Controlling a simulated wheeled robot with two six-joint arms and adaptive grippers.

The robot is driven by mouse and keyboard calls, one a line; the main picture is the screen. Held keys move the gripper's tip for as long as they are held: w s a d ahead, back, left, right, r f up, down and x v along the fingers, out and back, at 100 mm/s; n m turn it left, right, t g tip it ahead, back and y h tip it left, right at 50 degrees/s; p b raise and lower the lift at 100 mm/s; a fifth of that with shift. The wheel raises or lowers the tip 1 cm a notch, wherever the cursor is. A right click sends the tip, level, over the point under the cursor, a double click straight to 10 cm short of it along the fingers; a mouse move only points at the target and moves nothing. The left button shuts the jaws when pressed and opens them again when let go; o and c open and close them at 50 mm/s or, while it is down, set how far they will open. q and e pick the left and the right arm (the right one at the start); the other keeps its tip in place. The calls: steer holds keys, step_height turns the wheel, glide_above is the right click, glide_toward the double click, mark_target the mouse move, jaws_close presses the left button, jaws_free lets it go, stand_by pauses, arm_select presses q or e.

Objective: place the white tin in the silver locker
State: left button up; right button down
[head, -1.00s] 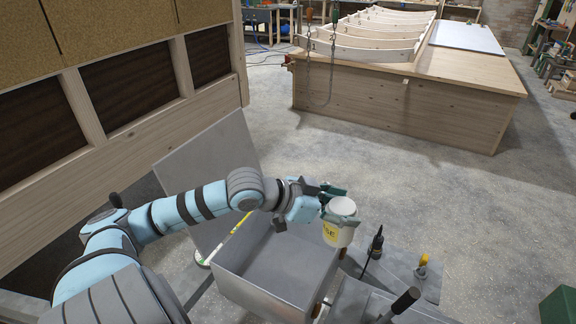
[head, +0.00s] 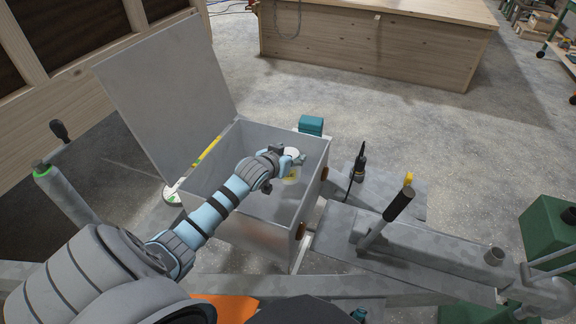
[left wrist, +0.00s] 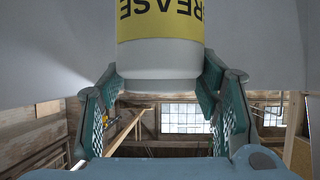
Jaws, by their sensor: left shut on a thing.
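The silver locker (head: 245,236) is an open-topped metal box in the middle of the head view. Its lid (head: 165,85) stands open at the back left. My left arm reaches over the locker's near left side. My left gripper (head: 284,161) is shut on the white tin (head: 292,177), which is within the locker's opening near the right wall, partly hidden by the fingers. I cannot tell whether it touches the floor. In the left wrist view the tin (left wrist: 160,58), with a yellow "GREASE" label, sits between the green finger pads (left wrist: 160,105). My right gripper is not in view.
A black-handled lever (head: 398,205) and a dark tool (head: 359,165) stand on the metal frame to the right. A teal box (head: 312,126) is just behind the locker. A large wooden bench (head: 370,45) stands farther back, with clear concrete floor between.

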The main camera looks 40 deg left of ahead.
arm_select(q)
step_height(320, 180, down, 4)
steer(key=shift+s+f+b, duration=0.1)
steer(key=shift+s+b, duration=0.05)
steer(key=shift+b, duration=0.6)
steer(key=shift+f, duration=0.15)
steer(key=shift+f, duration=0.3)
steer(key=o, duration=1.5)
steer(key=shift+r, duration=0.1)
